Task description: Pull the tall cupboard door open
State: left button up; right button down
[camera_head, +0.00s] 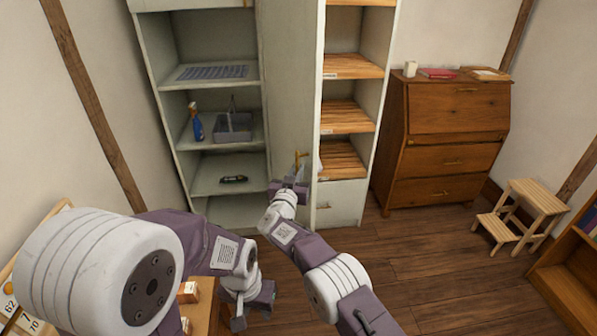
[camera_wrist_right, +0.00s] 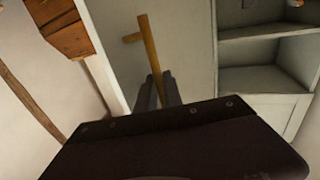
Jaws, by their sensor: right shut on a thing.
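The tall cupboard door (camera_head: 290,80) is a pale grey-green panel standing ajar, with wooden-slatted shelves (camera_head: 343,116) showing past its right edge. Its brass handle (camera_head: 297,158) is near that edge; in the right wrist view the handle (camera_wrist_right: 149,45) is a T-shaped bar. My right gripper (camera_head: 290,186) is shut on the handle, its fingers (camera_wrist_right: 158,92) on either side of the stem. The exact contact is partly hidden behind the gripper body. My left gripper (camera_head: 252,304) hangs low, open and empty, away from the door.
Open grey shelves (camera_head: 215,143) left of the door hold a blue spray bottle (camera_head: 196,122) and a grey caddy (camera_head: 233,127). A wooden bureau (camera_head: 447,145) and a step stool (camera_head: 515,213) stand to the right. The wooden floor (camera_head: 430,255) before the bureau is clear.

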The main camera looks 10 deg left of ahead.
jog(key=shift+r, duration=0.45)
jog(key=c, duration=1.6)
grip_release()
jog(key=shift+a, duration=0.1)
jog(key=shift+o, duration=0.5)
jog(key=shift+w+a+f, duration=0.1)
jog(key=shift+w+f, duration=0.05)
jog(key=shift+f, duration=0.2)
jog(key=s+b, duration=0.7)
jog(key=b, duration=0.4)
jog(key=shift+s+b, duration=0.25)
jog(key=shift+b, duration=0.05)
